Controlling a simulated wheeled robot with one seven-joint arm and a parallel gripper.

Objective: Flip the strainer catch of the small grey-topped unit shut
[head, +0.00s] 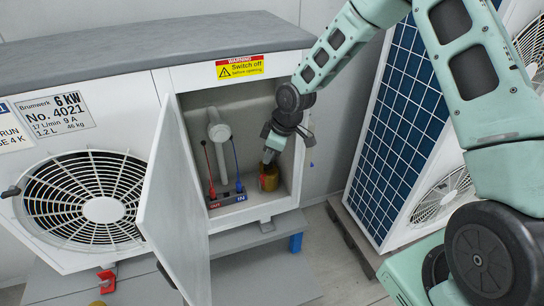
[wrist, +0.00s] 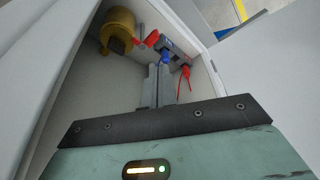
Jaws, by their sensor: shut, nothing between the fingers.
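The grey-topped unit (head: 150,52) has its door open. A brass strainer (head: 269,183) stands at the right inside its compartment; it also shows at the upper left in the wrist view (wrist: 117,27). A small red piece, apparently the catch (wrist: 148,40), sticks out beside the strainer in the wrist view. Its exact position is hard to tell. My gripper (head: 268,158) is inside the opening, just above the strainer in the head view, with its fingers shut and empty. In the wrist view the fingertips (wrist: 159,70) lie below the red piece, and I cannot tell whether they touch anything.
The open white door (head: 172,205) stands left of the opening. A taller unit with a blue grille (head: 395,130) stands at the right.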

